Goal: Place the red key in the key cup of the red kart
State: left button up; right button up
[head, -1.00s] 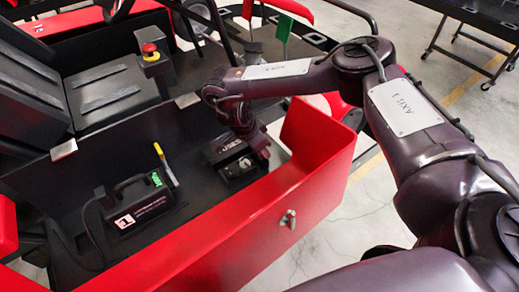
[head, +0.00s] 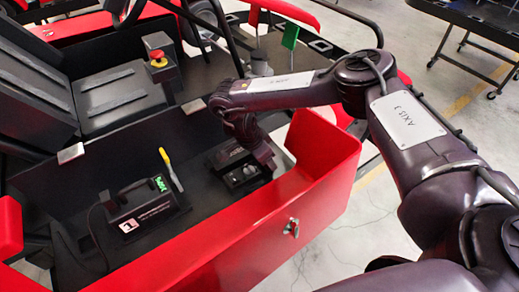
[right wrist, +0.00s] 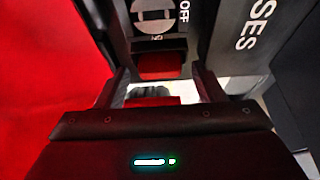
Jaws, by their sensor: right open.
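My right gripper (head: 262,162) reaches down at the front right corner of a black box with a round switch (head: 248,171) in the red kart. In the right wrist view my right gripper (right wrist: 160,88) is open, one finger on each side. A red block (right wrist: 160,66) shows between and beyond the fingertips, just below the grey round switch marked OFF (right wrist: 154,16). A narrower red strip (right wrist: 153,101) lies closer. I cannot tell whether either is the red key. No key cup can be made out clearly. My left gripper is not in view.
The kart's red side panel (head: 245,237) with a metal latch (head: 292,228) stands in front. A black device with a green display (head: 142,206) and a yellow-handled tool (head: 170,168) are left of the box. A red stop button (head: 158,59) is behind.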

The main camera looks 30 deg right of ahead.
jog(key=v, duration=1.1)
jog(key=shift+a+r, duration=0.15)
jog(key=shift+r, duration=0.25)
